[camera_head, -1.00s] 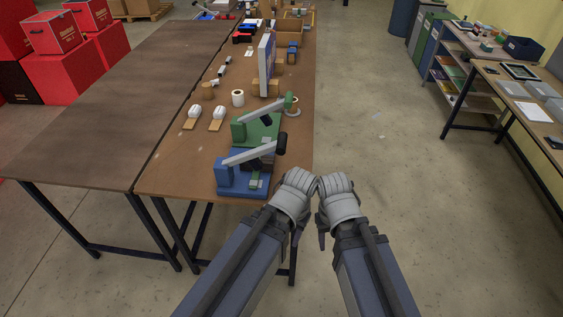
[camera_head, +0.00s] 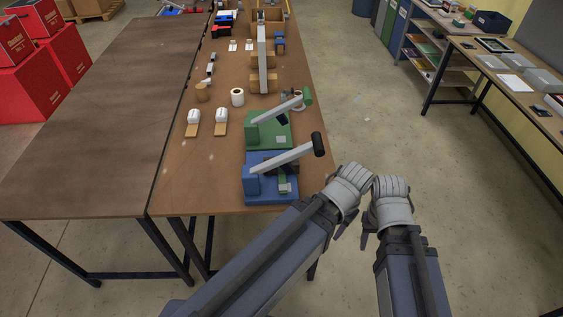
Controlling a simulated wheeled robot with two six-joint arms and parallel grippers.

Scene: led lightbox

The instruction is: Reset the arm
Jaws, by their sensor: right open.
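My two arms come in from the bottom and reach forward side by side. My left gripper (camera_head: 348,188) is beside the right front corner of the brown workbench. My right gripper (camera_head: 391,203) is just to its right, over the floor, with its jaws open and nothing seen in it. The two grippers are close together, and I cannot tell whether they touch. The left jaws face away, so their opening is hidden. A blue lever press (camera_head: 263,187) stands at the bench's near end, with a green lever press (camera_head: 268,133) behind it. Both grippers are apart from the presses.
The brown workbench (camera_head: 189,172) carries white blocks (camera_head: 194,117), a white roll (camera_head: 237,97) and an upright panel (camera_head: 263,60). A bare dark table (camera_head: 85,130) adjoins on the left. Red boxes (camera_head: 60,65) stand far left. The floor (camera_head: 400,130) on the right is open, up to a side table (camera_head: 500,83).

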